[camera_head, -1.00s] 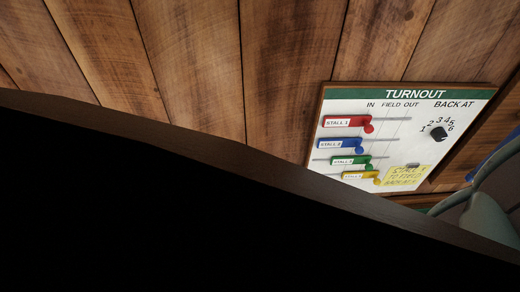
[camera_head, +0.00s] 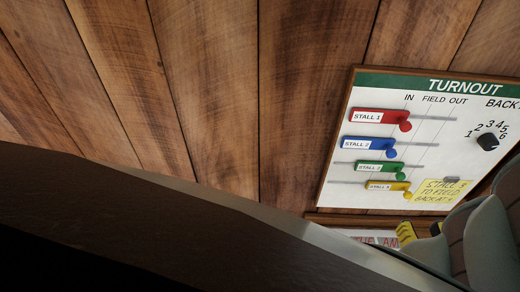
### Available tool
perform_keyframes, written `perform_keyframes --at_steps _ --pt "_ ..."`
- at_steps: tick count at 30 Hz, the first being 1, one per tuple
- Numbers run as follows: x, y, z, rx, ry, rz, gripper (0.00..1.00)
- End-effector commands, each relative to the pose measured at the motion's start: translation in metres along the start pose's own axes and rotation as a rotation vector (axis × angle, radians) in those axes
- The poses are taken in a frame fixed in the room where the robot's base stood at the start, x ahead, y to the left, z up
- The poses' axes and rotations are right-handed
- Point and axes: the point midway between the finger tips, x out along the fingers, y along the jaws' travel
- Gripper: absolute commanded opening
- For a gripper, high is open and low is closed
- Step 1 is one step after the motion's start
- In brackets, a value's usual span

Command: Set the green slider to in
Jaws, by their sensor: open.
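The green slider (camera_head: 378,170), labelled as a stall slider, sits on the third rail of the white turnout board (camera_head: 341,189) at the right. Its round green knob is at its right end, close to the line under FIELD; I cannot tell its exact setting. The column heads IN, FIELD and OUT run left to right along the top. At the lower right, grey-green padded parts (camera_head: 490,240) of what looks like my gripper overlap the board's lower corner. Its fingertips and jaw gap cannot be made out, and it touches no slider that I can see.
The red slider (camera_head: 379,117) and blue slider (camera_head: 368,145) are above the green one, the yellow slider (camera_head: 388,187) below. A black dial (camera_head: 487,142) and yellow note (camera_head: 440,191) are on the right. A large dark surface (camera_head: 150,225) fills the lower left. Wood planks back the board.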

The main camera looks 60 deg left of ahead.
Motion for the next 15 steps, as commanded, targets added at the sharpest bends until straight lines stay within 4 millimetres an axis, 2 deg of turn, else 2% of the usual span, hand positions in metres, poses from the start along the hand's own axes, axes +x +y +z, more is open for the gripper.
perform_keyframes --at_steps 6,15 --pt "0.045 0.003 0.004 0.000 -0.002 0.013 0.54" --pt "0.092 0.004 0.002 0.001 0.000 0.014 0.54"
